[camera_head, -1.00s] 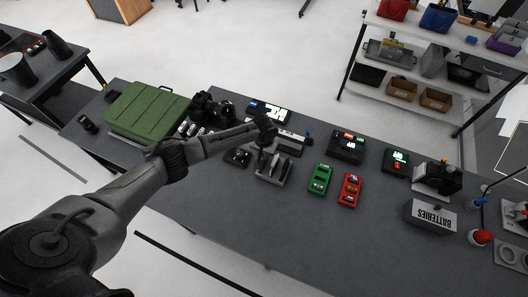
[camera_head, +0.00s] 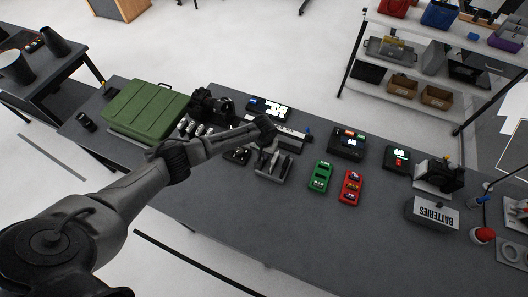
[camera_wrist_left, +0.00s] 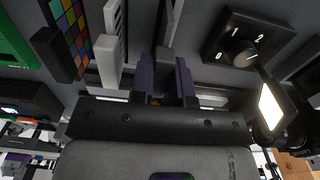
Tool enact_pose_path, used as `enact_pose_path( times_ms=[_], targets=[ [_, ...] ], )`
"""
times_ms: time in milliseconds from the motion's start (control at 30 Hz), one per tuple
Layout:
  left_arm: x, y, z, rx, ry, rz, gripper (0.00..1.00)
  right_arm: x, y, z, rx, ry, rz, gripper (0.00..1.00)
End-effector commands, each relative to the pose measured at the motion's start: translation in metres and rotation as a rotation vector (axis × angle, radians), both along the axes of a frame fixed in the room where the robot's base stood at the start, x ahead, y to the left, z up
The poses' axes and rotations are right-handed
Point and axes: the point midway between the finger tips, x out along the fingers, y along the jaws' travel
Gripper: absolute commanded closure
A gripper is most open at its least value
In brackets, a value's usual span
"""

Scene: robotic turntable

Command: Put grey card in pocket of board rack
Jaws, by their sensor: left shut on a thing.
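My left gripper (camera_head: 264,138) reaches over the bench from the left, above and just behind a small grey rack (camera_head: 272,168) with upright dividers, which I take to be the board rack. In the left wrist view the purple fingers of my left gripper (camera_wrist_left: 165,82) are shut on a thin dark grey piece (camera_wrist_left: 163,60), seemingly the grey card. It is seen nearly edge-on, and its lower end is unclear. I cannot tell whether it is inside a pocket. My right gripper is not in view.
A green case (camera_head: 148,108) lies on the left of the bench. A green tray (camera_head: 320,176) and a red tray (camera_head: 350,187) lie right of the rack. A knob box (camera_wrist_left: 247,38) shows in the wrist view.

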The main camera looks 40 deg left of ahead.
Motion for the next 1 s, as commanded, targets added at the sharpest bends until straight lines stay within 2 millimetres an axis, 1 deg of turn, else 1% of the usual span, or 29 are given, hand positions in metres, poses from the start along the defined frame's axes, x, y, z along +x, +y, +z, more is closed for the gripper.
enact_pose_path(
  times_ms=[167,200,400,500,767,867,1000],
  targets=[
    [0.0,0.0,-0.005,0.0,0.0,0.0,1.0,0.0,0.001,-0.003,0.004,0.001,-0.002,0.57],
    [0.0,0.0,-0.004,0.0,0.0,0.0,0.81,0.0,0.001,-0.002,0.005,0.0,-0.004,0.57],
    [0.0,0.0,-0.004,0.0,0.0,-0.001,0.62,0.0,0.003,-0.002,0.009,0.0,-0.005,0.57],
    [0.0,0.0,-0.004,0.0,0.0,-0.001,0.54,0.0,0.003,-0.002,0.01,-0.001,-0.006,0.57],
    [0.0,0.0,-0.002,0.0,0.0,-0.001,0.54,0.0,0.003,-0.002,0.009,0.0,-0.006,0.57],
    [0.0,0.0,0.007,-0.001,-0.001,-0.001,0.54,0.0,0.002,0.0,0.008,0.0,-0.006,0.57],
    [0.0,0.001,0.03,0.0,-0.003,-0.002,0.54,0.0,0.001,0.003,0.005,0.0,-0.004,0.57]
  ],
)
